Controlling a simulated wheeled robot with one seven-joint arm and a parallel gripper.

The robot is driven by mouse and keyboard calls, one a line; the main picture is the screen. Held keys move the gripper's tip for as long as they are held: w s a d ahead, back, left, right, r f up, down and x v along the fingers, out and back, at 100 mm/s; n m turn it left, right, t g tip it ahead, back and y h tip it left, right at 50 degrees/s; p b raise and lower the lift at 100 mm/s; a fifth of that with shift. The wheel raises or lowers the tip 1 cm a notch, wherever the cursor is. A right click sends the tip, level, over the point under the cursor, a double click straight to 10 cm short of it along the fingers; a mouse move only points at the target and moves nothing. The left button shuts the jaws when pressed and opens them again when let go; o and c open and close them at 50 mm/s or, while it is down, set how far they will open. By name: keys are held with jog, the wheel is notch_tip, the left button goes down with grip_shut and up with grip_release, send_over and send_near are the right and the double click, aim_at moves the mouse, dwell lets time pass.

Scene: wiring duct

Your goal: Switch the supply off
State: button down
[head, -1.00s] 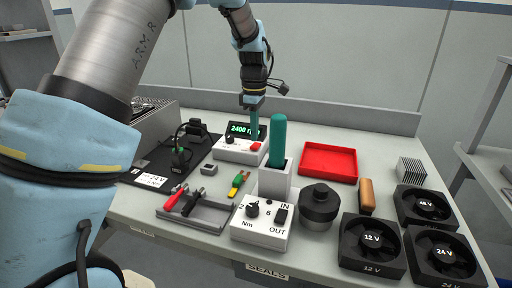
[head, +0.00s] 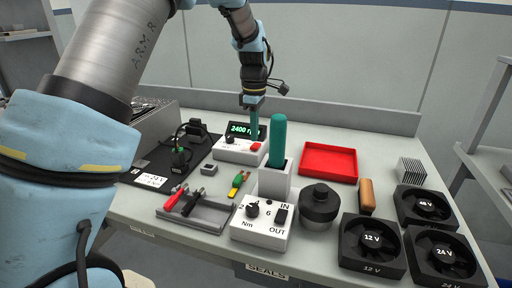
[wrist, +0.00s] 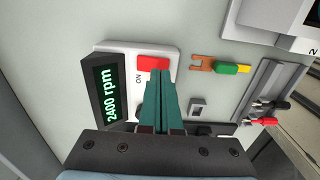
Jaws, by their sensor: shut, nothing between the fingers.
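The supply (head: 237,146) is a white box with a dark display reading 2400 rpm, a black knob (head: 230,140) and a red switch (head: 256,146). In the wrist view the supply (wrist: 127,48) shows its red switch (wrist: 153,63) with "ON" printed beside it. My gripper (wrist: 160,75) has its teal fingers shut and empty, their tips at the edge of the red switch. Whether they touch it I cannot tell. In the head view my gripper (head: 254,136) points down over the supply. The fingers hide part of the box and its knob in the wrist view.
A white block with a teal handle (head: 278,140) stands right of the supply. A yellow-green connector (head: 238,183), a grey fixture (head: 196,212) and a torque box (head: 262,222) are in front. Several fans (head: 370,242) stand at right.

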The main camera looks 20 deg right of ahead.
aim_at(254, 146)
jog(key=shift+f+b, duration=0.6)
jog(key=shift+f, duration=0.7)
dwell(1.0)
jog(key=shift+r, duration=0.15)
jog(key=shift+r+p, duration=3.05)
jog(key=shift+r, duration=0.4)
jog(key=a+r+m, duration=0.2)
jog(key=a+m, duration=0.3)
jog(key=a, duration=1.6)
jog(key=s+a+m, duration=0.2)
jog(key=s+a, duration=0.3)
jog(key=a, duration=0.3)
jog(key=s+a+f+m+t, duration=0.1)
jog(key=s+a+m, duration=0.2)
jog(key=s+a, duration=0.3)
jog(key=shift+a+m+t, duration=0.3)
jog(key=shift+a, duration=0.55)
